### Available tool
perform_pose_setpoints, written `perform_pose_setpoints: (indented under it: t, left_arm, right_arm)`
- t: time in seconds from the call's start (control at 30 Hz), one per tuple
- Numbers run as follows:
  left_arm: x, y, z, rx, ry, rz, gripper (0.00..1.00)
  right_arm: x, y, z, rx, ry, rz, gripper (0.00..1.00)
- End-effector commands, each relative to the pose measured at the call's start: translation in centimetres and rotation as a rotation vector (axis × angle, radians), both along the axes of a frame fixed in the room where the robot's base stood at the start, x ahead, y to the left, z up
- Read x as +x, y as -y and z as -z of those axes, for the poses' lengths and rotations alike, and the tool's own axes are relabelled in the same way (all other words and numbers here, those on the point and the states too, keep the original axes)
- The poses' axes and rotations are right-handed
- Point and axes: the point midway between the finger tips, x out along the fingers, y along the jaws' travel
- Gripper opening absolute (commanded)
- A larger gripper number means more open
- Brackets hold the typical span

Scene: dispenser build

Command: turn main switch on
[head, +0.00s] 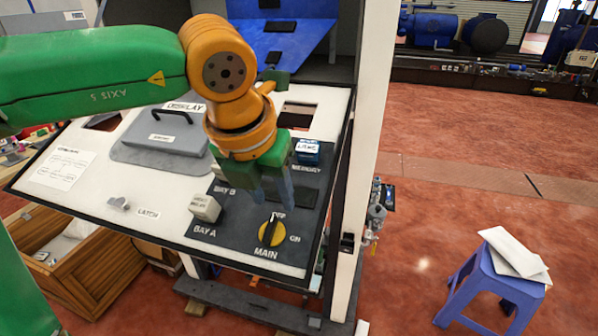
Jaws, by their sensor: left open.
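The main switch (271,233) is a yellow round knob with a black handle on the dark section of the panel, above the label MAIN. Its handle points up toward the OFF label, and the ON label is to its right. My left gripper (272,198) points down over the panel, just above the switch in the picture. It is open with nothing seen between its fingers, which partly cover the OFF label. I cannot tell the exact gap to the knob. My right gripper is not in view.
The tilted white panel (165,222) also carries a grey block (205,208) at BAY A, a blue memory block (307,151), a grey handled cover (160,140) and a latch (118,204). A white post (366,140) stands to the right. A blue stool (492,285) is on the floor.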

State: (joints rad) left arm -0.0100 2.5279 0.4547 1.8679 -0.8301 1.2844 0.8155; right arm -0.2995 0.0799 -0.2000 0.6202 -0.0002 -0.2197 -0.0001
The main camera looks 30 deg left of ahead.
Motion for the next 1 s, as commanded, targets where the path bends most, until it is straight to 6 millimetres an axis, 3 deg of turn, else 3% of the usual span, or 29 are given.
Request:
perform_pose_setpoints:
  t: [0.33,0.67,0.83,1.0]
  left_arm:
    - [2.0,-0.6,5.5,0.005,-0.006,0.001,0.45]
    - [2.4,-0.6,6.6,0.002,-0.003,0.001,0.45]
    - [2.4,-0.6,6.6,0.002,-0.002,0.0,0.0]
    - [2.4,-0.6,6.6,0.002,-0.002,0.0,0.0]
  right_arm:
    - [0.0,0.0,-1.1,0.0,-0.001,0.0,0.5]
    - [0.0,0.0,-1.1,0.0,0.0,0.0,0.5]
    - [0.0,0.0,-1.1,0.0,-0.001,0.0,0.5]
    - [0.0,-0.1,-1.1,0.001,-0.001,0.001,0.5]
